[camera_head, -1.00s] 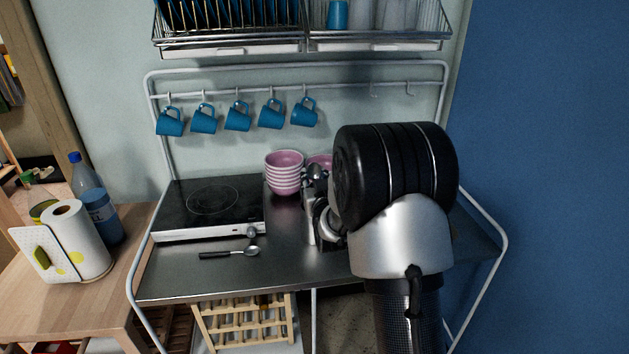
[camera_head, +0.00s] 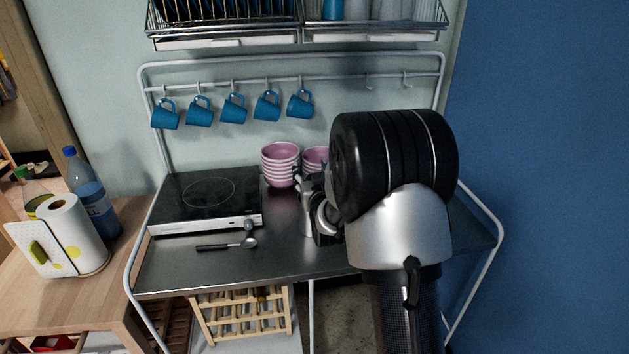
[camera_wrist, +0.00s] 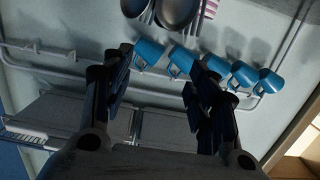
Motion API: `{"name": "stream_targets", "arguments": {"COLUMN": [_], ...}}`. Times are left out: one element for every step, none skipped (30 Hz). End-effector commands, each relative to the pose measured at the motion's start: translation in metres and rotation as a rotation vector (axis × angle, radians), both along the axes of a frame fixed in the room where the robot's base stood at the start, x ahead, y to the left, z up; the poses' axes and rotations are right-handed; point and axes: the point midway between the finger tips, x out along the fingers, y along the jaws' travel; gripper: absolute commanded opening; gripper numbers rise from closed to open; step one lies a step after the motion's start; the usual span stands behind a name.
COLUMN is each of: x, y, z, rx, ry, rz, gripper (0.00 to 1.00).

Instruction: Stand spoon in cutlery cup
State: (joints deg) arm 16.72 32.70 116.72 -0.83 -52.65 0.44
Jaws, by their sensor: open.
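A spoon (camera_head: 227,245) with a black handle and metal bowl lies flat on the steel counter, in front of the hob. A metal cutlery cup (camera_head: 307,218) stands near the middle of the counter, largely hidden by my gripper. Metal spoon heads (camera_wrist: 179,12) show at the top edge of the wrist view, beyond my fingers; what holds them is out of that frame. My gripper (camera_wrist: 160,68) is open, with nothing between its fingers. In the head view it is beside the cup, mostly hidden behind my wrist, so I cannot tell whether they touch.
The hob (camera_head: 207,200) is at the counter's left rear. Pink bowls (camera_head: 281,165) are stacked behind the cup. Blue mugs (camera_head: 233,108) hang on the rail below a dish rack (camera_head: 300,40). The counter's left front is clear around the spoon.

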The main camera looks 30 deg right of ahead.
Motion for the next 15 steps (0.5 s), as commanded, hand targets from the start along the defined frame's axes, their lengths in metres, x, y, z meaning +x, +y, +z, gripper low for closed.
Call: {"name": "stream_targets", "arguments": {"x": [-0.007,-0.012,-0.02,-0.026,-0.032,-0.041,-0.047,-0.054,-0.062,-0.068,-0.073,-0.08,-0.084,-0.089,-0.093], "y": [0.002,0.003,0.006,0.007,0.009,0.012,0.014,0.015,0.018,0.019,0.021,0.023,0.024,0.025,0.027], "z": [0.001,0.002,0.003,0.004,0.005,0.006,0.006,0.007,0.009,0.009,0.01,0.01,0.011,0.011,0.012], "rx": [0.0,0.001,0.001,0.0,0.0,0.0,0.0,0.001,0.0,0.0,0.0,0.0,0.0,0.0,0.0], "ry": [0.001,0.002,0.002,0.001,0.001,0.001,0.001,0.002,0.0,0.001,0.001,0.001,0.0,0.001,0.001], "rz": [0.0,0.0,0.0,0.0,0.0,0.0,0.0,0.0,0.0,0.0,0.0,0.0,0.0,0.0,0.0], "gripper": [0.54,0.54,0.54,0.54,0.54,0.54,0.54,0.54,0.54,0.54,0.54,0.54,0.54,0.54,0.54]}}
